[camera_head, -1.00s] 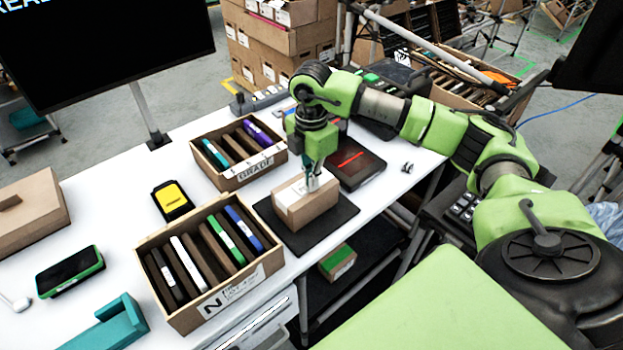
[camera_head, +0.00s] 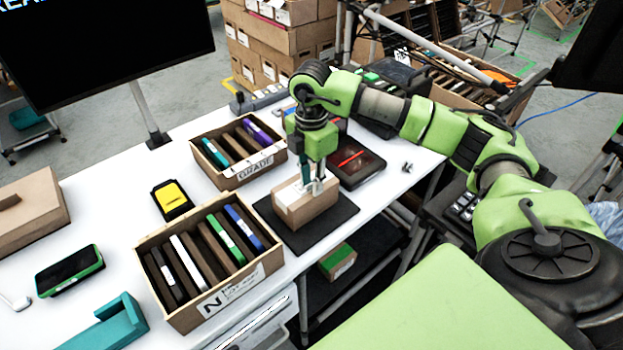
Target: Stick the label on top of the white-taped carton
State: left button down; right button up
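The white-taped carton (camera_head: 303,212) is a small brown box with a white strip over its top and front edge. It sits on a dark square mat (camera_head: 340,221) near the table's front edge. My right gripper (camera_head: 316,188) points down onto the carton's top, with its fingertips at or just above the surface. A whitish patch shows at the fingertips. I cannot tell whether it is the label, or whether the fingers hold it. My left gripper is not in view.
An open carton marked "GRADE" (camera_head: 228,182) stands behind left, and a larger open carton marked "N" (camera_head: 192,316) stands front left, both holding upright items. A dark tablet (camera_head: 362,168) lies just right of the mat. A monitor (camera_head: 100,45) rises at the back left.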

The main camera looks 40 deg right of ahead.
notch_tip(320, 180, up, 12)
notch_tip(320, 180, up, 6)
jog(key=p, duration=0.5)
send_over(311, 184)
dwell(0.4)
dwell(0.5)
